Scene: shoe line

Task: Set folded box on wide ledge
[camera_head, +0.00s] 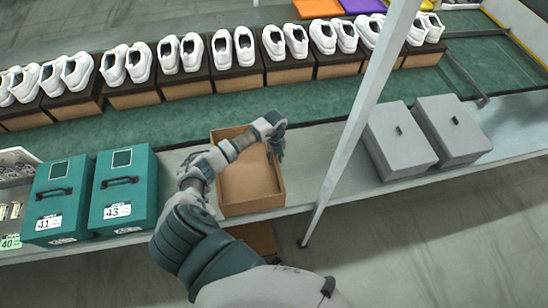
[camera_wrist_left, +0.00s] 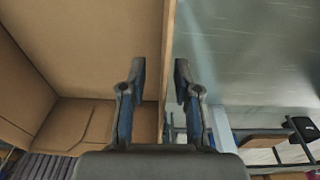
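The folded box (camera_head: 250,182) is an open, empty brown cardboard box on the grey ledge (camera_head: 305,155), between the teal boxes and a slanted post. My left gripper (camera_head: 277,140) is at its far right edge. In the left wrist view, the two fingers (camera_wrist_left: 160,78) stand apart on either side of the box's thin wall (camera_wrist_left: 168,45), with gaps visible. The box's inside (camera_wrist_left: 85,40) fills the left of that view. My forearm hides part of the box's left side. My right gripper is in neither view.
Two teal boxes (camera_head: 121,190) (camera_head: 61,199) stand to the left. Two grey boxes (camera_head: 398,139) (camera_head: 451,130) stand right of the slanted post (camera_head: 358,115). Behind, white shoes (camera_head: 221,49) sit on brown boxes along a green belt (camera_head: 185,116). Another brown box (camera_head: 258,238) shows below the ledge.

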